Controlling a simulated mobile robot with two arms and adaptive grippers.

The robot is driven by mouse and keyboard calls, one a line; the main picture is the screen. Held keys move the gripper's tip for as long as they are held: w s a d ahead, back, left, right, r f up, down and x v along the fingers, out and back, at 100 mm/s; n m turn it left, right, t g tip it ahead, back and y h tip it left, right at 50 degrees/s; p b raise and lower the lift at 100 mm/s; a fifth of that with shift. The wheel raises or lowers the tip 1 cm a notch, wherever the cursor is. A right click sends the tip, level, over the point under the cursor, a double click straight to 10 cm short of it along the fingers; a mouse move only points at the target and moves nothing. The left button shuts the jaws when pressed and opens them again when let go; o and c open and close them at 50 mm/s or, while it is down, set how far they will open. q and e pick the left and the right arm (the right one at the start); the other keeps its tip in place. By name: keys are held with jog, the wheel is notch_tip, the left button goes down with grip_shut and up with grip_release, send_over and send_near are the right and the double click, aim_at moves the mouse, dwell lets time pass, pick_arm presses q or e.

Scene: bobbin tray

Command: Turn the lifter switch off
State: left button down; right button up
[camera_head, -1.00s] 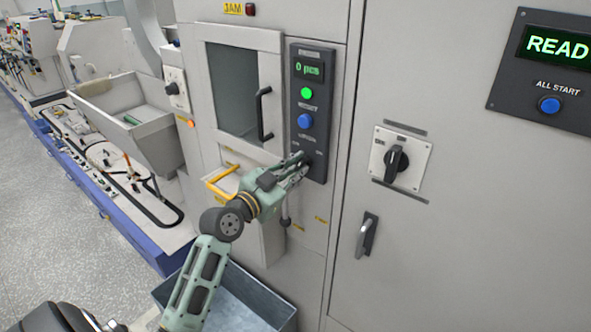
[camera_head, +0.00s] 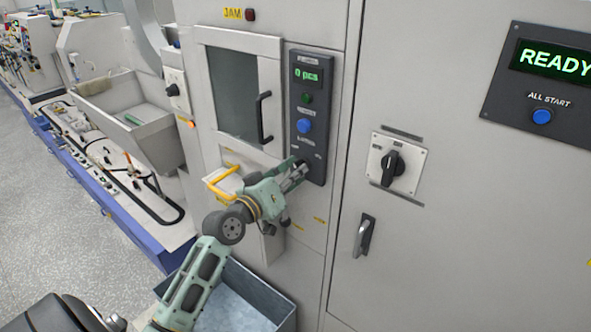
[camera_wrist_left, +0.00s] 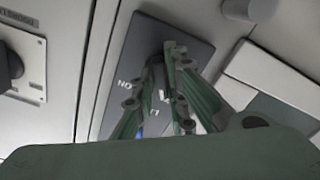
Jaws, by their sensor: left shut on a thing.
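The dark control panel (camera_head: 316,112) stands right of the windowed door and carries a small green display, a dark round lamp (camera_head: 307,99) and a blue button (camera_head: 304,125). The lifter switch is at the panel's lower end, mostly hidden by my fingers. My left gripper (camera_head: 298,170) reaches it from the lower left and is shut on it. In the left wrist view the fingers (camera_wrist_left: 170,75) close together against the panel (camera_wrist_left: 150,45), with white lettering beside them. My right gripper is not in view.
A door handle (camera_head: 263,117) and a yellow-handled drawer (camera_head: 224,184) are close to my left arm. A black rotary switch (camera_head: 392,166) and a lever handle (camera_head: 363,238) are on the right cabinet. A grey bin (camera_head: 250,296) stands below my arm.

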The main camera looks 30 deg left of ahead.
pick_arm(q)
jog(key=shift+r+n, duration=0.1)
jog(key=shift+n, duration=0.8)
jog(key=shift+p, duration=0.3)
jog(key=c, duration=1.8)
grip_release()
jog(key=shift+o, duration=0.2)
jog(key=s, duration=1.2)
jog(key=shift+a, duration=0.45)
